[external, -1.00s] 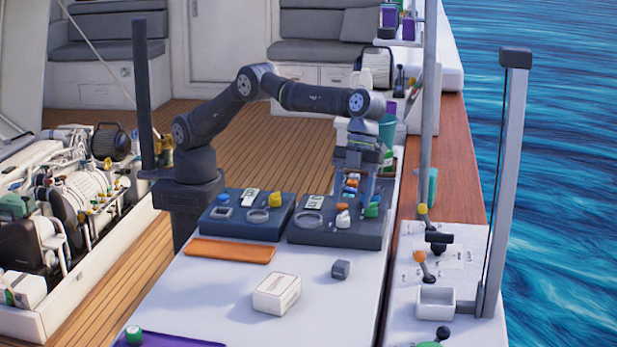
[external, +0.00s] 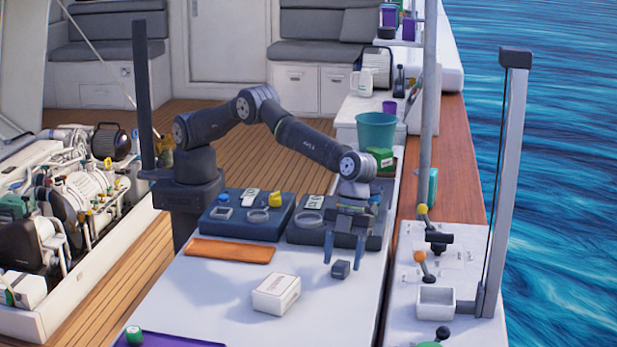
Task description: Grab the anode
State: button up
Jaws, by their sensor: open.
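A small dark grey block (external: 340,271), which looks like the anode, sits on the white table. My gripper (external: 343,264) points down with its two fingers apart, and the block shows between and just below the fingertips. The gripper is empty. I cannot tell from this one view how high the fingertips are above the table, or whether they are beside the block or behind it.
A white box (external: 276,296) lies front left of the block, and an orange tray (external: 228,250) farther left. Dark panels (external: 240,228) stand behind. A purple tray (external: 178,341) is at the near left. A teal bucket (external: 376,131) stands at the back. The table's right part is clear.

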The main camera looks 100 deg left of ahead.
jog(key=shift+s+d+f, duration=0.1)
jog(key=shift+d+f, duration=0.15)
jog(key=shift+f, duration=0.45)
jog(key=c, duration=1.1)
grip_shut()
jog(key=shift+r, duration=0.15)
